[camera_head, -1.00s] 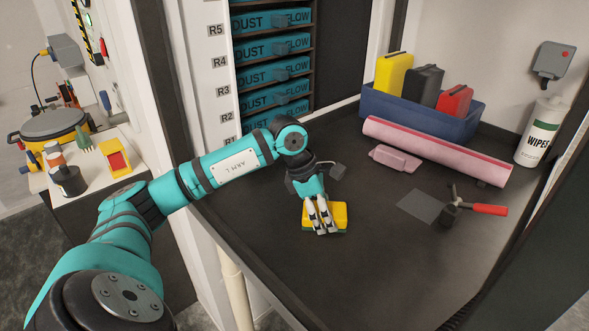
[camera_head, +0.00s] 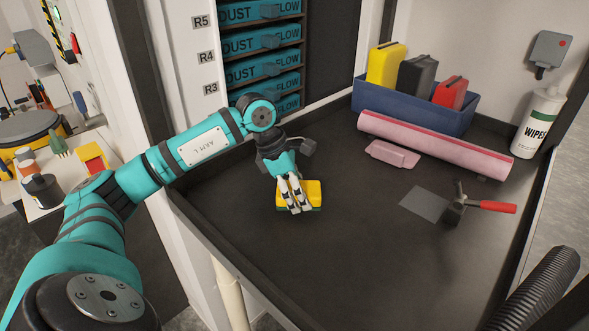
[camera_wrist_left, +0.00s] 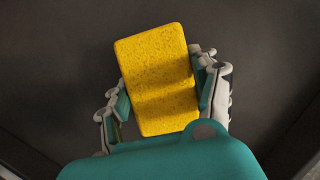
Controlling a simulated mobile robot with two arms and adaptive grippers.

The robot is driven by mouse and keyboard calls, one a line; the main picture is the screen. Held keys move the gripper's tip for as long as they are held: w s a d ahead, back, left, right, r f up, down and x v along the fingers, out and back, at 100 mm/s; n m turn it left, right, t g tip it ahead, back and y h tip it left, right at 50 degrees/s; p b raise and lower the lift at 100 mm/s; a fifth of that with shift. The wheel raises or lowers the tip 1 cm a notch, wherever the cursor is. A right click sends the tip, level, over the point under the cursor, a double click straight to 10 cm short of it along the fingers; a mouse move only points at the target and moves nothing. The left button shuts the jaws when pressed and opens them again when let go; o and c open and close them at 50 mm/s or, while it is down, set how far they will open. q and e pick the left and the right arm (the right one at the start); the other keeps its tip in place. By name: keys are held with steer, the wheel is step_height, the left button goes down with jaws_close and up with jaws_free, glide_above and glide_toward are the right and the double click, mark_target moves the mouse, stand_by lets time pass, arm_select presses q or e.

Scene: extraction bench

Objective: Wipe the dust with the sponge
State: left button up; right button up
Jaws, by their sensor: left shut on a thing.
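The yellow sponge (camera_head: 314,193) with a green underside is at the left part of the dark bench top (camera_head: 350,260). My left gripper (camera_head: 295,207) is shut on it from above, with white fingers on either side. In the left wrist view the sponge (camera_wrist_left: 158,80) sits tilted between the two fingers (camera_wrist_left: 165,100), yellow face toward the camera. I cannot tell whether its underside touches the bench. I cannot make out dust clearly on the dark surface. My right gripper is not in view.
A blue bin (camera_head: 415,108) with several cases, a pink roll (camera_head: 435,145) and a pink pad (camera_head: 392,154) lie behind. A grey square (camera_head: 424,204), a red-handled tool (camera_head: 480,206) and a wipes bottle (camera_head: 538,124) are right. A ribbed black hose (camera_head: 537,288) is front right. The front middle is clear.

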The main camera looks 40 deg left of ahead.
arm_select(q)
steer(key=r, duration=0.1)
steer(key=d+r+p, duration=0.1)
steer(key=r, duration=0.1)
steer(key=shift+s, duration=0.1)
steer(key=shift+a+r+p, duration=0.15)
steer(key=shift+r+p, duration=0.4)
steer(key=shift+r, duration=0.15)
steer(key=shift+r+p, duration=0.4)
steer(key=shift+r, duration=0.55)
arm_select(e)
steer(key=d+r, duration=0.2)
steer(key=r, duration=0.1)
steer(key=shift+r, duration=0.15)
arm_select(q)
steer(key=shift+f, duration=0.1)
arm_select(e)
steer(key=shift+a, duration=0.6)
